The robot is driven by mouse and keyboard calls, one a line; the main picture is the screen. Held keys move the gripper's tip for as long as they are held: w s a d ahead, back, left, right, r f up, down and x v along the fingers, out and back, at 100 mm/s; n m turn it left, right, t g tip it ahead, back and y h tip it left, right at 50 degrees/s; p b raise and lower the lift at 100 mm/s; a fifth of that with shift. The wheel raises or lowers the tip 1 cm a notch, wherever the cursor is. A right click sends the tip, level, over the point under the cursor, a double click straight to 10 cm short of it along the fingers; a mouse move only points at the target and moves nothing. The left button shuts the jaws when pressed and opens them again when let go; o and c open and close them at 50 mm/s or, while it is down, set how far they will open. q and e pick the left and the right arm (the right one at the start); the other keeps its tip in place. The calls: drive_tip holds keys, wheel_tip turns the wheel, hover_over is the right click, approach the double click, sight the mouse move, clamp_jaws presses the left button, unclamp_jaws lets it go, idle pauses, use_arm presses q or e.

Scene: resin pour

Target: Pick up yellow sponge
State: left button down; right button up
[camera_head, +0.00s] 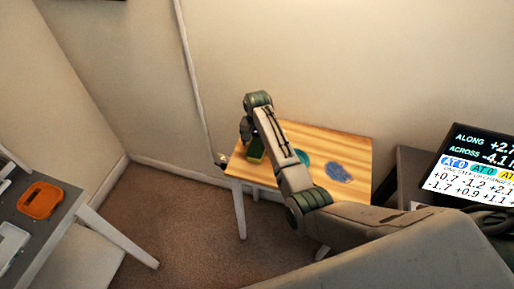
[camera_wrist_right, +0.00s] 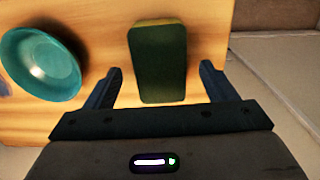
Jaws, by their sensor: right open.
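The sponge (camera_wrist_right: 158,64) lies on the wooden table (camera_wrist_right: 100,14) in the right wrist view. Its upper face is dark green, with a yellow edge along the far end. In the head view the sponge (camera_head: 254,152) shows partly beside my right gripper (camera_head: 246,135), which hangs over the table's left end. My right gripper (camera_wrist_right: 158,85) is open, with one finger on each side of the sponge's near part in the picture and gaps between. The fingers do not appear to touch it. My left gripper is not in view.
A teal bowl (camera_wrist_right: 42,64) stands left of the sponge in the wrist view. A blue patterned round thing (camera_head: 339,172) lies farther right on the table. A screen (camera_head: 470,170) stands at right. An orange tray (camera_head: 40,200) sits on another table at left.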

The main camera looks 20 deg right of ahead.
drive_tip(key=shift+f, duration=1.3)
drive_tip(key=c, duration=1)
drive_tip(key=shift+r, duration=0.1)
drive_tip(key=shift+c, duration=0.2)
